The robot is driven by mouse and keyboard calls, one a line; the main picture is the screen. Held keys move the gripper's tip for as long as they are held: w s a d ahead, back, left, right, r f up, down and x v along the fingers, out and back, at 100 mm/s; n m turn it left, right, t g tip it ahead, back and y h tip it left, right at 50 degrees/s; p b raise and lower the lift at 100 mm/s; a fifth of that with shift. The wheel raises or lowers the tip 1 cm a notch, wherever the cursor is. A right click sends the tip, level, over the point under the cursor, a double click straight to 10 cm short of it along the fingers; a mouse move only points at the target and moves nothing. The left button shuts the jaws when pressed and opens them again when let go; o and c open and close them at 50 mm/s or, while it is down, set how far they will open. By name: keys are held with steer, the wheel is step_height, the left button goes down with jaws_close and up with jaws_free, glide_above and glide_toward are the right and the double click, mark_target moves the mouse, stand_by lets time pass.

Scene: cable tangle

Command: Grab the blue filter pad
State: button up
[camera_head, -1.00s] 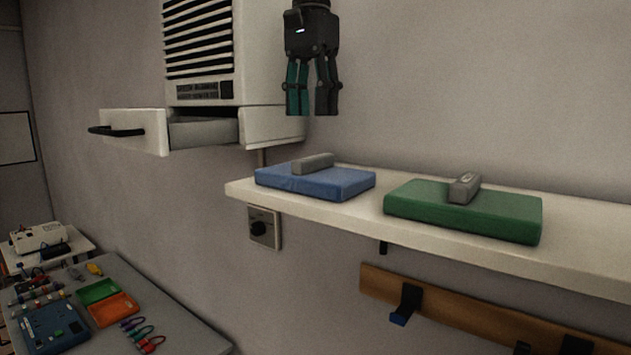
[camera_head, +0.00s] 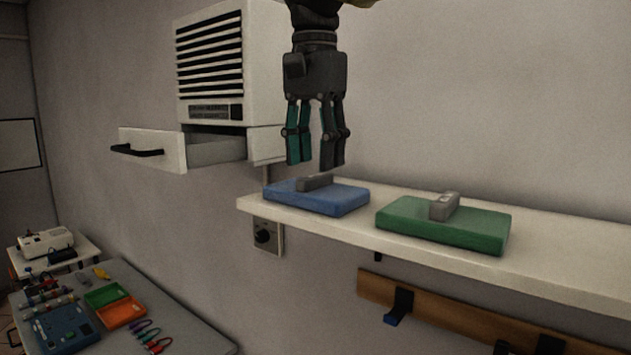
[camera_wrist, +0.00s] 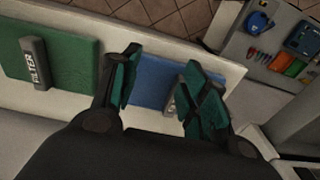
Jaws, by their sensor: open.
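The blue filter pad (camera_head: 325,200) lies flat on the left end of a white wall shelf, with a grey block handle (camera_head: 314,182) on top. My gripper (camera_head: 313,163) points down just above the pad and its handle, open and empty. In the wrist view the blue pad (camera_wrist: 153,82) shows between and behind my open fingers (camera_wrist: 158,92). Part of its grey handle shows by the right finger; the rest is hidden. A green pad (camera_head: 470,228) with a similar grey handle lies to the right on the same shelf.
The white shelf (camera_head: 570,262) runs along the wall. A white louvred wall unit (camera_head: 258,50) with an open drawer (camera_head: 182,162) is at left. Below are a wooden hook rail (camera_head: 455,317) and a table (camera_head: 178,305) with cables and trays. The air right of my gripper is clear.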

mark_target(316, 176)
steer(key=shift+g, duration=0.4)
steer(key=w+f, duration=0.2)
steer(key=w, duration=0.1)
steer(key=w+f, duration=0.2)
steer(key=w, duration=0.2)
steer(key=w+f, duration=0.3)
steer(key=w, duration=0.1)
steer(key=shift+w+a+p, duration=0.1)
steer(key=shift+w+p, duration=0.05)
steer(key=shift+p, duration=0.15)
steer(key=shift+o, duration=0.4)
steer(key=shift+s+r, duration=0.15)
steer(key=shift+s, duration=0.05)
steer(key=s, duration=0.1)
steer(key=s+r, duration=0.1)
steer(key=s, duration=0.1)
steer(key=s+r, duration=0.1)
steer(key=shift+s+d, duration=0.2)
steer(key=c, duration=0.9)
steer(key=shift+w+f, duration=0.15)
steer(key=shift+w, duration=0.1)
steer(key=shift+c, duration=0.8)
steer(key=shift+w+f, duration=0.2)
steer(key=shift+w, duration=0.3)
steer(key=shift+w+f, duration=0.2)
steer(key=shift+w, duration=0.25)
jaws_close()
steer(key=shift+s+r, duration=0.15)
steer(key=shift+s, duration=0.3)
